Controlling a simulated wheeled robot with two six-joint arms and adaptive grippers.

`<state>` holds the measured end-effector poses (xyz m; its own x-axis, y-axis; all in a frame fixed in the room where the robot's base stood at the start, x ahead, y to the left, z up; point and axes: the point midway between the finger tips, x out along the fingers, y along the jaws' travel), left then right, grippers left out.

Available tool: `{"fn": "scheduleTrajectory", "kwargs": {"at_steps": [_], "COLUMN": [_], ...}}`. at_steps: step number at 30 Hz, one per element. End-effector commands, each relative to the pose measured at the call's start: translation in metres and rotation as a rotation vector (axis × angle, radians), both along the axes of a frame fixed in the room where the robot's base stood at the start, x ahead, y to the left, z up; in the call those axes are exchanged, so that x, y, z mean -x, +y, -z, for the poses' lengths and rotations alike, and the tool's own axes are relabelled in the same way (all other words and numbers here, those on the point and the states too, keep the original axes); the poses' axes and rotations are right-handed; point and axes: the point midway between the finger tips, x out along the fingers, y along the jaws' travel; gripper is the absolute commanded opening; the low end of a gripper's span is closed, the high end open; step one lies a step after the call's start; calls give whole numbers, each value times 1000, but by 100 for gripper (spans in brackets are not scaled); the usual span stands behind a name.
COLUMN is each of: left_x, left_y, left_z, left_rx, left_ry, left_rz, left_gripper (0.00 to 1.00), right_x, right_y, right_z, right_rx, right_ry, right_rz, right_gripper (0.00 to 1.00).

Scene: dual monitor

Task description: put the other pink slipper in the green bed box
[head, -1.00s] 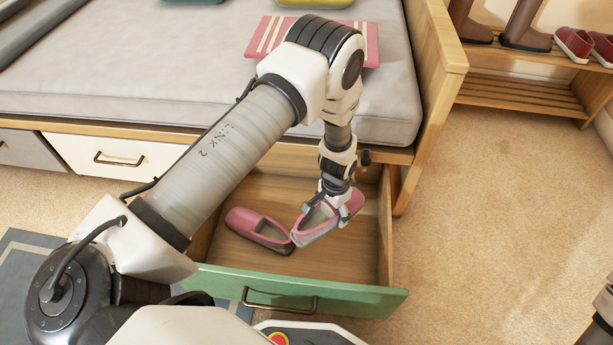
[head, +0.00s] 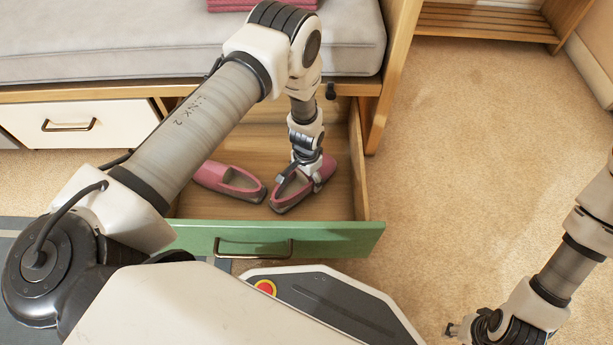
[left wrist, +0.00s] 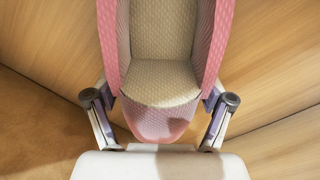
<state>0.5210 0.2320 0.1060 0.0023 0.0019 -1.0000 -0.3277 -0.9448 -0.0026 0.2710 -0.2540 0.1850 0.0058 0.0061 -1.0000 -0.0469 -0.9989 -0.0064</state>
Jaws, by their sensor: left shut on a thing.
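The green-fronted bed box (head: 345,238) is an open drawer pulled out from under the bed. One pink slipper (head: 215,177) lies in it on the left. My left gripper (head: 305,180) is shut on the other pink slipper (head: 292,197), inside the drawer to the right of the first one. In the left wrist view the held slipper (left wrist: 165,90) sits between the two fingers, over the wooden drawer boards. I cannot tell whether it touches the drawer floor. My right gripper (head: 463,328) is at the lower right, over the carpet; its fingers are too small to judge.
The bed (head: 150,55) with a grey mattress stands behind the drawer. A closed white drawer (head: 85,126) is to the left. A wooden shoe rack (head: 485,22) stands at the back right. Carpet to the right of the drawer is clear.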

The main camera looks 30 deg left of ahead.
Motion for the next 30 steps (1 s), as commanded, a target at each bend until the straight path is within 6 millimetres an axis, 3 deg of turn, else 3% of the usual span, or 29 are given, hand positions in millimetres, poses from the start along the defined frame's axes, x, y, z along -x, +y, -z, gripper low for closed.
{"fn": "scheduleTrajectory", "kwargs": {"at_steps": [1,2,3,14,17,27,30], "left_x": [0,0,0,0,-1,0,0], "left_y": [0,0,0,0,0,0,0], "left_z": [1,1,1,-4,-19,-104,-117], "left_rx": [0,0,0,0,0,0,0], "left_ry": [0,0,0,0,-1,0,1], "left_rz": [0,0,0,0,0,0,1], "left_gripper": [88,99,100,100,100,100,100], "right_x": [0,0,0,0,1,2,2], "right_y": [0,0,0,0,0,1,1], "right_z": [1,1,1,-2,-12,-55,-60], "right_rx": [0,0,0,0,0,-1,-1], "right_ry": [0,0,0,1,2,6,6], "right_rz": [0,0,0,0,-1,-8,-8], "right_gripper": [40,40,40,40,40,40,40]}}
